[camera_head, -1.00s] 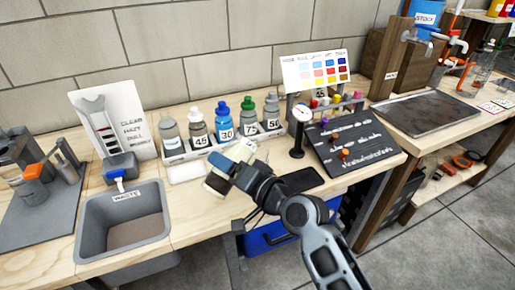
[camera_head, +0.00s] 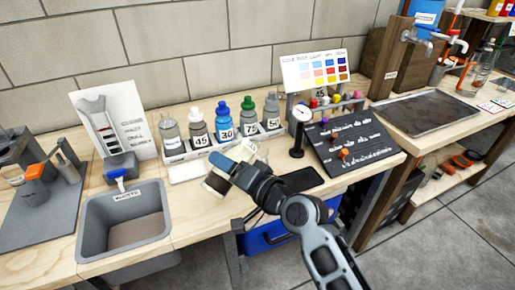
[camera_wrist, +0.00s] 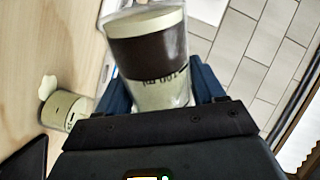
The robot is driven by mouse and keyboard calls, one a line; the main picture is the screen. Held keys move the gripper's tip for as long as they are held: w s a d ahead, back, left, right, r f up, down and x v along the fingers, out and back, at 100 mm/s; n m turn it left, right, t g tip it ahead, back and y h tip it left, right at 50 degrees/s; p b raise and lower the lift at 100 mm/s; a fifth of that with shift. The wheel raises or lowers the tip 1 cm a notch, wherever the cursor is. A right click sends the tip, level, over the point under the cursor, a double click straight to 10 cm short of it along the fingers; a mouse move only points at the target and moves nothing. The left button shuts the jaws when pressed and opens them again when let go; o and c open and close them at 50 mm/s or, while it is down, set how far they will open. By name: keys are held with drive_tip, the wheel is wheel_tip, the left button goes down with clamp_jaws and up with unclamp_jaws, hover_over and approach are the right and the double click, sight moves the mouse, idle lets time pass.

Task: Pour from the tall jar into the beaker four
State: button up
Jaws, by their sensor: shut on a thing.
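My gripper (camera_wrist: 158,95) is shut on a clear vessel (camera_wrist: 150,55) with a pale band, a dark brown band and printed marks. I cannot tell for sure if it is the tall jar. In the head view the held vessel (camera_head: 216,183) is tilted above the front of the bench, in front of the bottle row. My gripper (camera_head: 232,170) comes in from the lower right. A small pale cup or beaker (camera_wrist: 62,110) with a dark mark stands on the wood at the left of the wrist view. Its number cannot be read, so I cannot tell if it is beaker four.
A rack of numbered bottles (camera_head: 225,128) stands behind the held vessel. The grey waste bin (camera_head: 122,220) is to the left. A round-topped black stand (camera_head: 299,130), a dark pad (camera_head: 302,179) and a black board (camera_head: 352,143) are to the right. A white plate (camera_head: 187,172) lies nearby.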

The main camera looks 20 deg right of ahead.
idle(0.6)
drive_tip(key=f+n+b, duration=0.1)
drive_tip(key=b, duration=0.2)
drive_tip(key=shift+d+f+n+b, duration=0.15)
drive_tip(key=shift+n+b, duration=0.2)
drive_tip(key=shift+n, duration=0.05)
drive_tip(key=shift+w+n, duration=0.15)
drive_tip(key=shift+n, duration=0.15)
drive_tip(key=shift+r, duration=0.25)
drive_tip(key=f+n+b, duration=0.1)
drive_tip(key=f+b, duration=0.1)
drive_tip(key=b, duration=0.2)
drive_tip(key=shift+d+n+t, duration=0.1)
drive_tip(key=shift+n+t, duration=0.2)
drive_tip(key=shift+n, duration=0.1)
drive_tip(key=f+n+b, duration=0.1)
drive_tip(key=b, duration=0.1)
drive_tip(key=f+b, duration=0.1)
drive_tip(key=shift+a+f+n+h+b, duration=0.15)
drive_tip(key=shift+a+n+h+b, duration=0.15)
drive_tip(key=shift+n+b, duration=0.1)
drive_tip(key=shift+s+a+n+b, duration=0.3)
drive_tip(key=shift+n+b, duration=0.5)
drive_tip(key=shift+n, duration=0.1)
drive_tip(key=n+b, duration=0.1)
drive_tip(key=b, duration=0.1)
drive_tip(key=n+t+b, duration=0.1)
drive_tip(key=n+b, duration=0.1)
drive_tip(key=shift+s+a, duration=0.15)
drive_tip(key=shift+a, duration=0.2)
